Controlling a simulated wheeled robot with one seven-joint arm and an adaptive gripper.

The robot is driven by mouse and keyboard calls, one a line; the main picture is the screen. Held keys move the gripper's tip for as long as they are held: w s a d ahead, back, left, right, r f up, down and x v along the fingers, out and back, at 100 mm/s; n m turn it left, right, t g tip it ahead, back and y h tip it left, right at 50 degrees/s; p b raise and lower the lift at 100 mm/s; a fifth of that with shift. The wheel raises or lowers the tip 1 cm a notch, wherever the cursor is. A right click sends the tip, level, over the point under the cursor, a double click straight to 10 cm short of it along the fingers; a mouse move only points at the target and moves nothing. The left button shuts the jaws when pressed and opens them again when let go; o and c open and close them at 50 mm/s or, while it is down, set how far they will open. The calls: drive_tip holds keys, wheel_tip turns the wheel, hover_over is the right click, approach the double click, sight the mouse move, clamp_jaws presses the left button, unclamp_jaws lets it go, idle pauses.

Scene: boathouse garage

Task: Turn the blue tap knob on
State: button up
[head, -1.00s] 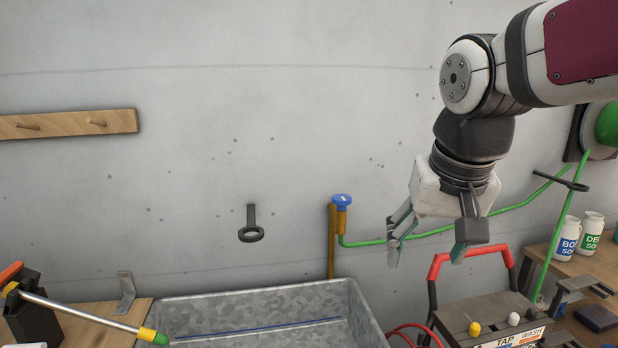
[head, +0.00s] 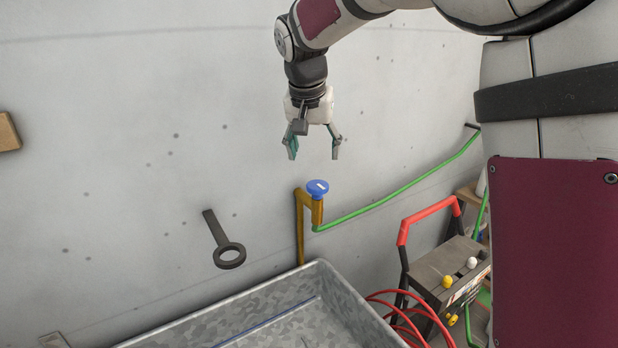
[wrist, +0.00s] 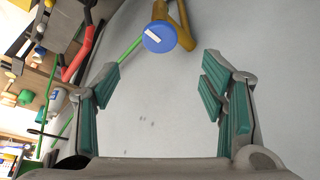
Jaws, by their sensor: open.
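The blue tap knob (head: 317,188) has a white mark on top and sits on a brass-coloured pipe (head: 300,225) by the wall. My gripper (head: 315,150) is open and empty, a little above the knob in the head view, fingers pointing down and not touching it. In the wrist view the knob (wrist: 159,37) shows beyond the fingertips, between the two teal-padded fingers (wrist: 160,85) and toward the top of the picture. The white mark lies slanted across the knob there. A green hose (head: 395,187) leads from the tap to the right.
A grey metal trough (head: 335,290) stands below the tap. A dark ring bracket (head: 229,255) is on the wall to the left. A machine with a red handle (head: 425,219) and red hoses (head: 385,310) stand at the right. The wall around the knob is otherwise bare.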

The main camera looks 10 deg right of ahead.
sight(318, 184)
drive_tip(key=p+x, duration=0.1)
drive_tip(key=x, duration=1)
drive_tip(key=shift+f, duration=0.1)
drive_tip(key=c, duration=1.1)
